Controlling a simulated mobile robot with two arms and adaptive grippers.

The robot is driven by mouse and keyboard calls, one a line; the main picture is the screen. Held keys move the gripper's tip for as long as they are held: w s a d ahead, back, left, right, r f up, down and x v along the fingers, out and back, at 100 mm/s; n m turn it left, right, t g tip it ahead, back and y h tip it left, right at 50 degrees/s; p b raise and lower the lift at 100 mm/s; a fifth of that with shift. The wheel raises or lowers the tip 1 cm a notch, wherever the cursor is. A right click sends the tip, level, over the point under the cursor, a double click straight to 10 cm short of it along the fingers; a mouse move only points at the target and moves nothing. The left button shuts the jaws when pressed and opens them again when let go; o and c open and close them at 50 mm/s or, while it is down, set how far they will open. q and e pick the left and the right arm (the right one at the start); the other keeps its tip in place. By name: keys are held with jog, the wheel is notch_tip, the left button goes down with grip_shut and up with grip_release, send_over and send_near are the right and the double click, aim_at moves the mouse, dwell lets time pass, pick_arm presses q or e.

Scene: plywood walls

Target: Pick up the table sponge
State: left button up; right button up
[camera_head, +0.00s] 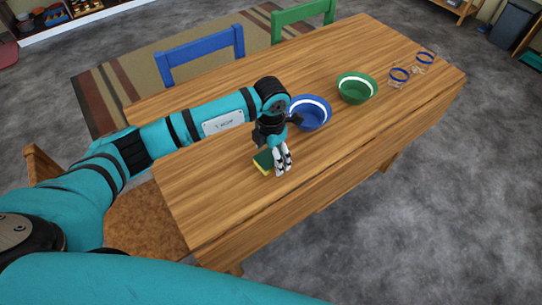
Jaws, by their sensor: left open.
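The table sponge (262,162), yellow with a dark green layer, lies on the wooden table (220,208) near its left part. My left gripper (282,171) points down right beside the sponge, at its right side, and covers part of it. The gripper is open. I cannot tell whether its fingers touch the sponge. My right gripper is not in view.
A blue bowl (312,114) stands just behind my left gripper, with a green bowl (356,88) to its right. Small blue-rimmed glasses (399,75) stand at the far right end. Blue (200,54) and green (303,14) chairs line the far side.

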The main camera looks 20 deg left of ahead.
pick_arm(q)
jog(key=shift+f, duration=0.45)
jog(key=shift+c, duration=0.3)
jog(key=c, duration=1)
jog(key=shift+r, duration=0.15)
jog(key=shift+r, duration=0.55)
notch_tip(320, 180, up, 2)
jog(key=shift+r+b, duration=0.15)
jog(key=shift+b, duration=0.35)
jog(key=s+d+r+b, duration=0.1)
jog(key=s+d+b, duration=0.1)
jog(key=s+d, duration=0.8)
jog(key=d, duration=0.2)
jog(key=shift+d+r, duration=0.2)
jog(key=shift+d, duration=0.15)
